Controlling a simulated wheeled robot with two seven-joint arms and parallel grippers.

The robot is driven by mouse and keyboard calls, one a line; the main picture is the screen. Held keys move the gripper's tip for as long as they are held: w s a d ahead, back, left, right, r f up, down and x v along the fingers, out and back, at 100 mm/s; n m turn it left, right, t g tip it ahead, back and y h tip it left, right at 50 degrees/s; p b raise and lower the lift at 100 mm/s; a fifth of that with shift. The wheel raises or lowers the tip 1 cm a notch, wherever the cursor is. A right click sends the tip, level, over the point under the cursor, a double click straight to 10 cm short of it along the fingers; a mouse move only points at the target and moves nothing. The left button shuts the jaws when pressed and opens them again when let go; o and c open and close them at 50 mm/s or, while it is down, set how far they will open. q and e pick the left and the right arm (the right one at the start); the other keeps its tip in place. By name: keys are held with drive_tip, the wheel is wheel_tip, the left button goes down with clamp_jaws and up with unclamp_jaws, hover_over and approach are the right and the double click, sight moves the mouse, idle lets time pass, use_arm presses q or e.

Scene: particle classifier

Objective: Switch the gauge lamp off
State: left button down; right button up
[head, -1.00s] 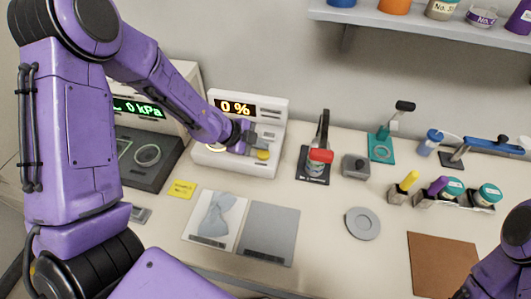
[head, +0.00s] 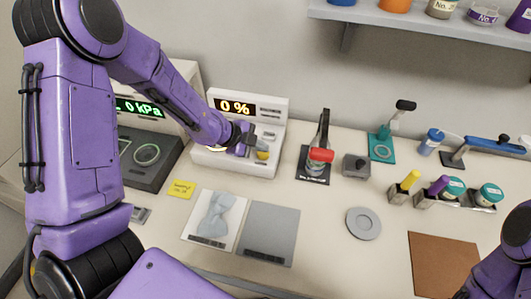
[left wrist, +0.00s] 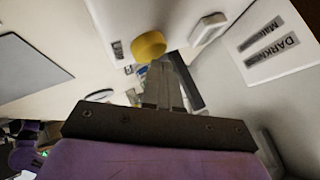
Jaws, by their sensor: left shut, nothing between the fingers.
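A white gauge box (head: 240,166) stands at the back of the table, its display (head: 235,107) showing "0 %" in lit orange. A yellow round knob (head: 262,155) sits low on its right part. The knob also shows in the left wrist view (left wrist: 149,46), close to my fingertips. My left gripper (head: 252,148) is shut and empty in front of the box, beside the knob; its closed fingers (left wrist: 163,85) point at the knob. I cannot tell whether they touch it. The gripper hides part of the box's front. Only my right arm shows at the lower right; its gripper is not visible.
A dark unit with a green "0 kPa" display (head: 138,107) stands left of the box. A red-topped lever device (head: 320,155) and a grey block (head: 356,166) stand to the right. A yellow note (head: 181,189) and a grey panel (head: 268,234) lie in front.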

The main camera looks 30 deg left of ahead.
sight(261, 154)
use_arm(q)
drive_tip(key=shift+f+b, duration=0.65)
drive_tip(key=shift+f, duration=0.2)
idle(0.7)
drive_tip(key=shift+r, duration=0.1)
drive_tip(key=shift+r+p, duration=1.2)
drive_tip(key=shift+p, duration=0.15)
wheel_tip(261, 154, up, 5)
drive_tip(key=p, duration=0.5)
drive_tip(key=shift+r, duration=0.1)
idle(0.3)
